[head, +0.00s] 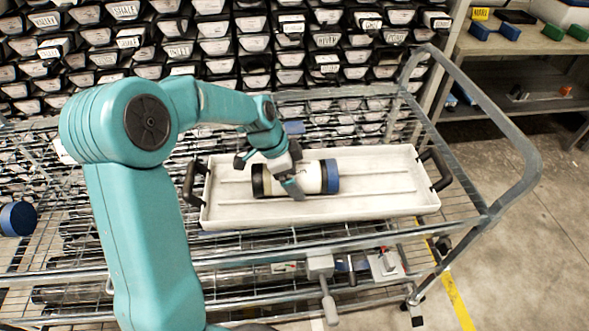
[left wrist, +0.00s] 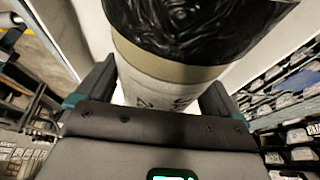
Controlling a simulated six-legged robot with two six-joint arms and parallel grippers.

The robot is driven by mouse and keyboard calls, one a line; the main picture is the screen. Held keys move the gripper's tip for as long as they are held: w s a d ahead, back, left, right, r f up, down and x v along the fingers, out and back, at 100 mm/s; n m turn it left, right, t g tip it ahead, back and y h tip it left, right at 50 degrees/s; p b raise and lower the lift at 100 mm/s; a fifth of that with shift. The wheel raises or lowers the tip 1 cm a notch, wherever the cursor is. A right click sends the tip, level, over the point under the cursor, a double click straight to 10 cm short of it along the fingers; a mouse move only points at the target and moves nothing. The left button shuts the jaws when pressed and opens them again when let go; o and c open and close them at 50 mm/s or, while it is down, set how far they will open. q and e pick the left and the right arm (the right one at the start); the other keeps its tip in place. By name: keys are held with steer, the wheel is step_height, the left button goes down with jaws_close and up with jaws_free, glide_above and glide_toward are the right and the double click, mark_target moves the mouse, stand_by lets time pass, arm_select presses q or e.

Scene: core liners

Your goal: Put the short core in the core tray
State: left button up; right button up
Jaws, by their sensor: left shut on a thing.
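The short core (head: 308,178) is a cream cylinder with a dark end at left and a blue end at right. It lies lengthwise in or just above the white core tray (head: 385,203); I cannot tell whether it touches the tray floor. My left gripper (head: 291,186) comes down from above and is shut around the core's middle. In the left wrist view the core (left wrist: 165,75) fills the space between the two fingers (left wrist: 155,95), its black wrapped end nearest the top. My right gripper is in neither view.
The tray has black handles at both ends and rests on a wire cart with a raised metal rail (head: 470,95) at right. Another blue-ended cylinder (head: 17,219) is at the far left. Shelves of labelled boxes stand behind, a bench at the upper right.

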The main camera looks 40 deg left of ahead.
arm_select(q)
steer(key=shift+r, duration=0.1)
steer(key=o, duration=1.7)
steer(key=shift+c, duration=0.2)
steer(key=v, duration=1.1)
steer(key=shift+a, duration=0.15)
steer(key=shift+s+r, duration=0.15)
steer(key=shift+r, duration=0.25)
steer(key=shift+f, duration=0.1)
